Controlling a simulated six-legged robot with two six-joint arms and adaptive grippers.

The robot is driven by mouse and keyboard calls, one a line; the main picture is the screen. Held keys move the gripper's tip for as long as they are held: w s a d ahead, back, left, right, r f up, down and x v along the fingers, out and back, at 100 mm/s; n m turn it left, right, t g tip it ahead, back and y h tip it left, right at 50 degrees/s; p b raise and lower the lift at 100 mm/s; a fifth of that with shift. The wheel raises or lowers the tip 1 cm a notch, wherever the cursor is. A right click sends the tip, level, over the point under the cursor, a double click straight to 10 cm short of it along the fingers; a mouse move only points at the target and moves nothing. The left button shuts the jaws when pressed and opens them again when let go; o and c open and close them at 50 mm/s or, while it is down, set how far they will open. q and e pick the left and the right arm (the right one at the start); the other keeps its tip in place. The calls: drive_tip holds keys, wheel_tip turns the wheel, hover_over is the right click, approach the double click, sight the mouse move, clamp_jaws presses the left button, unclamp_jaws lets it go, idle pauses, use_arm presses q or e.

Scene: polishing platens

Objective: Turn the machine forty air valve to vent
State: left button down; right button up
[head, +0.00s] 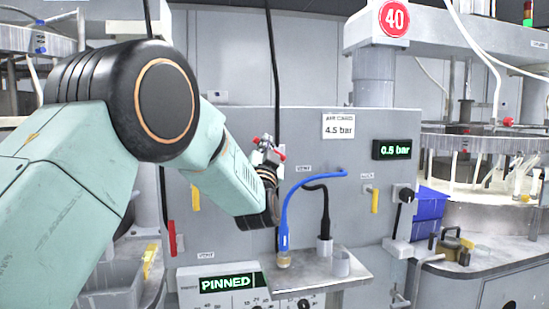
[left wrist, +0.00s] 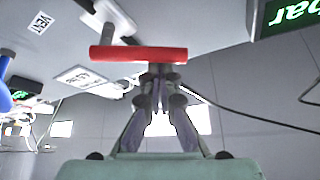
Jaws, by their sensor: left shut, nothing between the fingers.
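The valve's red bar handle (left wrist: 138,54) lies across the left wrist view, on a grey stem, near a VENT label (left wrist: 41,22). My left gripper (left wrist: 158,72) is shut and empty. Its fingertips meet the lower edge of the handle in that view; I cannot tell whether they touch it. In the head view my left gripper (head: 268,150) is at the grey panel below the round red 40 sign (head: 394,18), with red bits of the handle (head: 280,156) showing beside it. The rest of the handle is hidden there. My right gripper is not in view.
A blue hose (head: 286,215) and a black hose rise from a small shelf (head: 310,275) just right of my left arm. Yellow levers (head: 375,200) stick out of the panel. The displays read 0.5 bar (head: 396,149) and PINNED (head: 228,283). A blue bin (head: 428,207) stands at right.

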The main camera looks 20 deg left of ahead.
use_arm(q)
drive_tip(key=f+n+y+b, duration=0.1)
drive_tip(key=n, duration=0.1)
drive_tip(key=n+g+y+b, duration=0.1)
drive_tip(key=n+y+b, duration=0.1)
drive_tip(key=n, duration=0.1)
drive_tip(key=a+f+n+y+b, duration=0.1)
drive_tip(key=n+y, duration=0.1)
drive_tip(key=shift+s+f+n+g+b, duration=0.15)
drive_tip(key=shift+f+n+g+b, duration=0.15)
drive_tip(key=shift+f+b, duration=0.05)
drive_tip(key=shift+f, duration=0.1)
